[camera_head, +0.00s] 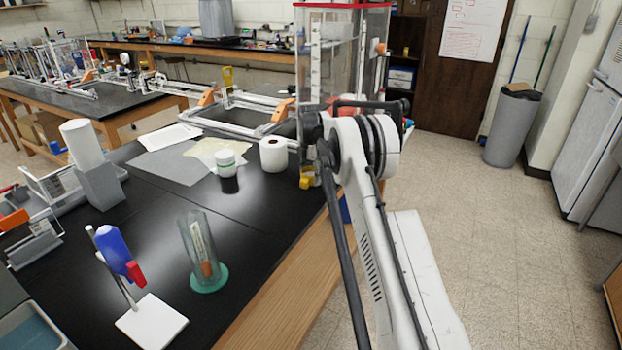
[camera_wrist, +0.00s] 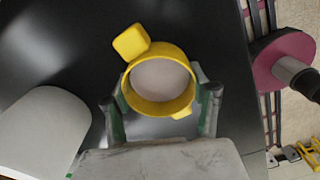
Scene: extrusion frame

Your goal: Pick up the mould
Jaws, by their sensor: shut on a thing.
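The mould is a yellow ring with a pale inside and a yellow block at its upper left; it is in the middle of the wrist view (camera_wrist: 160,106). My gripper (camera_wrist: 160,97) has a finger on each side of the mould and is shut on it. In the head view, a small part of the yellow mould (camera_head: 307,178) shows below the end of my arm, by the right edge of the black bench. My arm hides most of it there. I cannot tell whether it touches the bench top.
A white paper roll (camera_head: 273,155) stands just left of the mould. A glass cylinder on a green base (camera_head: 207,270) and a stand with a blue bottle (camera_head: 115,248) are nearer.

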